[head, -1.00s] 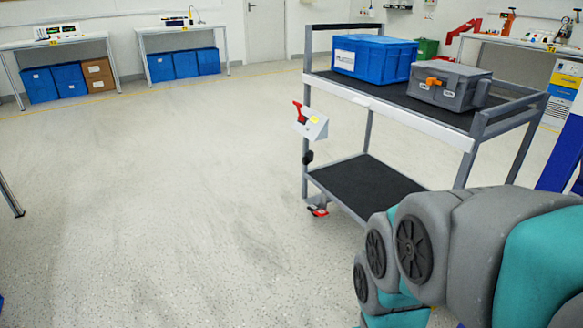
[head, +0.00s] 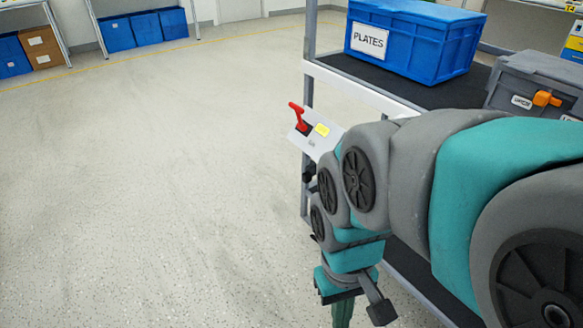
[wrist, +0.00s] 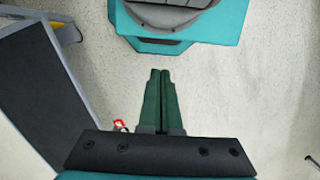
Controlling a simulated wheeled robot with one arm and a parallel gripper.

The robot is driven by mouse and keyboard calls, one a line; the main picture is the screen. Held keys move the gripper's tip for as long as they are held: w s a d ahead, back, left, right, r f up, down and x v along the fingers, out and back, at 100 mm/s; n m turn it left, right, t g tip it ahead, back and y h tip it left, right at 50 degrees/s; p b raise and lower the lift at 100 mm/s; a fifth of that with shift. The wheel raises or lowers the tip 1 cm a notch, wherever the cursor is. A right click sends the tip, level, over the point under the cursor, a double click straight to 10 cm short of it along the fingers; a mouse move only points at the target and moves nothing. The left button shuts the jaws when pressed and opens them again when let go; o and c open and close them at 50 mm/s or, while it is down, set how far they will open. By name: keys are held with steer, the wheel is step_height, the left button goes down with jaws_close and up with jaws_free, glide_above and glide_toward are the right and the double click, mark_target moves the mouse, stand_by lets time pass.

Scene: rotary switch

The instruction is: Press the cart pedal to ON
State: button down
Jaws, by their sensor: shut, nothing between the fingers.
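The grey cart (head: 385,98) stands at right in the head view. A small red part with white (wrist: 120,124), which looks like the cart pedal, shows low beside the cart in the wrist view. It lies left of my gripper's fingers and is partly covered by the gripper's black base. In the head view it is hidden behind my arm. My gripper (wrist: 160,75) is shut and empty, its green fingers together and apart from the pedal. In the head view its fingers (head: 342,314) point down near the bottom edge. The pedal's position cannot be read.
A white box with a red lever (head: 299,116) and yellow label is on the cart's near post. A blue PLATES crate (head: 410,42) and a grey case (head: 535,85) sit on the top shelf. The speckled floor (head: 150,200) to the left is clear.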

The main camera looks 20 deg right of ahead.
stand_by(0.3)
steer(key=w+d+f+n+t+b, duration=0.1)
steer(key=w+f+b, duration=0.15)
steer(key=w, duration=0.65)
steer(key=w+d+f+n+y+b, duration=0.15)
steer(key=w+f, duration=0.25)
steer(key=w, duration=0.4)
steer(key=w+d+f+n+t+b, duration=0.1)
steer(key=w+d+f+b, duration=0.15)
steer(key=w, duration=0.65)
steer(key=w+d+f+t+b, duration=0.1)
steer(key=w+d+f+b, duration=0.3)
steer(key=w+d+f, duration=1)
step_height(320, 180, down, 3)
steer(key=shift+w+d+r+t+h+b, duration=0.2)
steer(key=shift+w+t+h+b, duration=0.1)
steer(key=shift+t+h+b, duration=0.1)
steer(key=shift+f+n, duration=0.15)
steer(key=shift+n, duration=0.1)
steer(key=f, duration=0.4)
steer(key=f+b, duration=0.1)
steer(key=f, duration=0.3)
steer(key=w+f, duration=0.1)
steer(key=f, duration=0.3)
steer(key=shift+a+f, duration=0.25)
steer(key=shift+s+f, duration=0.15)
steer(key=shift+f, duration=0.4)
